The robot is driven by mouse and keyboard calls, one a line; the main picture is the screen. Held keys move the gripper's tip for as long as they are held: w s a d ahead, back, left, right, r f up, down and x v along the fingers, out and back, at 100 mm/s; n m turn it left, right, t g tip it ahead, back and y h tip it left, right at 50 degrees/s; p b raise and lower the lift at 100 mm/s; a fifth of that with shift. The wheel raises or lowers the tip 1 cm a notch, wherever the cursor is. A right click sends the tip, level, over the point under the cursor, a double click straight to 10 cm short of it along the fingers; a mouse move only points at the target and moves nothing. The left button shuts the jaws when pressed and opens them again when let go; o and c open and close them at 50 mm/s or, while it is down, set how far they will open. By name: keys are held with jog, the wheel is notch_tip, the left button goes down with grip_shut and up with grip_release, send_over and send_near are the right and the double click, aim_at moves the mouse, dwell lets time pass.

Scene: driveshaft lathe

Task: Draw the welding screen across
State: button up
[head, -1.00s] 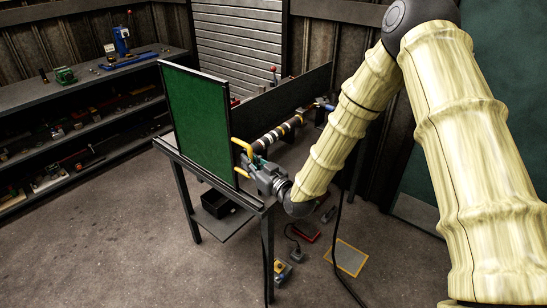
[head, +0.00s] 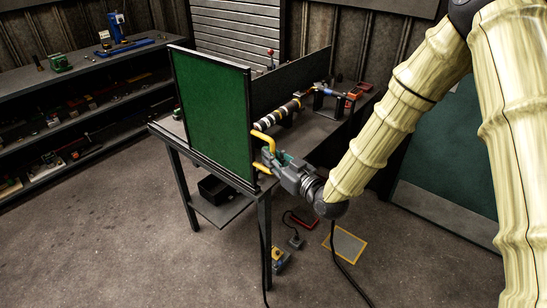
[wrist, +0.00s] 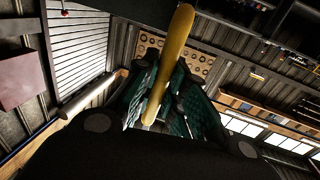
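The welding screen (head: 212,115) is an upright green panel in a dark frame, standing along the front edge of the dark workbench (head: 160,128) in the head view. A yellow bow handle (head: 263,138) sticks out from its right edge. My gripper (head: 274,160) is at this handle. In the wrist view the yellow handle (wrist: 170,65) runs between the teal-padded fingers (wrist: 163,95), which look shut around it. The fingertips are partly hidden by the handle.
A banded shaft (head: 283,112) lies on the bench behind the screen, with a dark back panel (head: 300,80) beyond. A shelf unit (head: 75,85) stands at left. A yellow-edged plate (head: 345,243), a pedal (head: 296,241) and cables lie on the floor.

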jog(key=o, duration=0.4)
jog(key=shift+o, duration=0.2)
jog(key=v, duration=1.2)
jog(key=s+d+f+m+g+h, duration=0.15)
jog(key=s+f, duration=0.25)
jog(key=f, duration=0.4)
jog(key=s+d+f+m+g+h, duration=0.1)
jog(key=s+d+f+g+h, duration=0.15)
jog(key=f, duration=0.55)
jog(key=s+d+f+m+g+h, duration=0.2)
jog(key=s+f+h, duration=0.15)
jog(key=f, duration=0.45)
jog(key=s+d+f+m+g+h, duration=0.1)
jog(key=s+d+f+g, duration=0.1)
jog(key=s, duration=0.6)
jog(key=s+d+f+m+g+h, duration=0.1)
jog(key=s+d+f+g+h, duration=0.1)
jog(key=s+d+f, duration=0.3)
jog(key=s+d+f+m+g+h, duration=0.1)
jog(key=s+d+f+m+g, duration=0.1)
jog(key=s+f, duration=0.5)
jog(key=s+d+g, duration=0.1)
jog(key=s, duration=0.3)
jog(key=shift+s+d+g, duration=0.2)
jog(key=shift+g, duration=0.1)
